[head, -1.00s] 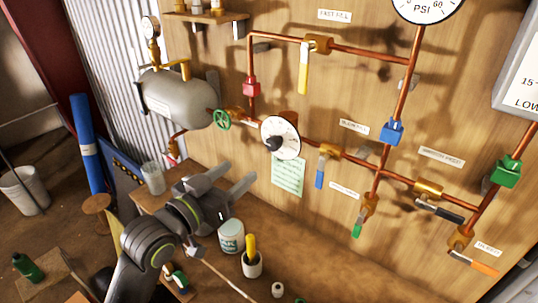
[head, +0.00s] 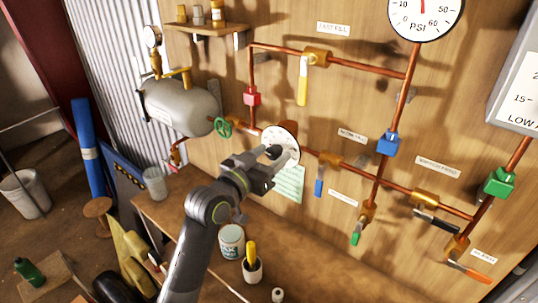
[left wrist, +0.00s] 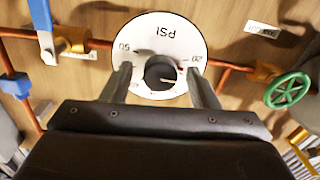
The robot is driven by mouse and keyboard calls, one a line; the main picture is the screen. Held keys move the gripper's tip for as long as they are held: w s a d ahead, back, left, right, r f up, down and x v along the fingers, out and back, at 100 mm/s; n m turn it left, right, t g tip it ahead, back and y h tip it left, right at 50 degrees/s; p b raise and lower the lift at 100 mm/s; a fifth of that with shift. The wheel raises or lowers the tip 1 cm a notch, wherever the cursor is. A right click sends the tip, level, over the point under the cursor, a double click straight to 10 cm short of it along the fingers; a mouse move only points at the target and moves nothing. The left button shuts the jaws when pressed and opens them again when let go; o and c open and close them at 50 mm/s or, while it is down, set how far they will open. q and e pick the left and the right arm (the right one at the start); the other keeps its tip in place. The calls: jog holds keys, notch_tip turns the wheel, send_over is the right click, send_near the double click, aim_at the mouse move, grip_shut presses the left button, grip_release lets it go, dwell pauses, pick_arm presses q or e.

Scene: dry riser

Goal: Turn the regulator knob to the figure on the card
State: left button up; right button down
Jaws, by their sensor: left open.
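The regulator's round white dial (head: 290,136) is on the copper pipe on the board, with a black knob (head: 273,152) at its middle. In the left wrist view the dial (left wrist: 160,30) reads PSI upside down, and the knob (left wrist: 160,72) has a pale pointer mark. My left gripper (head: 272,158) is at the dial, open. In the left wrist view its fingers (left wrist: 162,82) stand either side of the knob with gaps. A pale green card (head: 291,186) hangs below the dial, its writing too small to read. My right gripper is out of view.
A green handwheel (head: 222,127) and grey tank (head: 176,103) are left of the dial. Yellow (head: 303,82) and blue (head: 319,187) valve levers are nearby. A pressure gauge (head: 425,15) is above. A white tub (head: 231,241) and a cup (head: 252,268) stand on the bench below.

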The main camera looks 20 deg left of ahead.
pick_arm(q)
jog(key=shift+c, duration=0.4)
jog(key=c, duration=0.9)
jog(key=shift+f, duration=0.1)
jog(key=m+b, duration=0.3)
jog(key=m, duration=0.1)
jog(key=shift+f, duration=0.1)
jog(key=m+b, duration=0.3)
jog(key=m, duration=0.2)
jog(key=m+b, duration=0.3)
jog(key=m, duration=0.1)
jog(key=shift+m, duration=0.3)
jog(key=shift+m+h+b, duration=0.3)
jog(key=shift+m+b, duration=0.9)
jog(key=shift+m, duration=0.6)
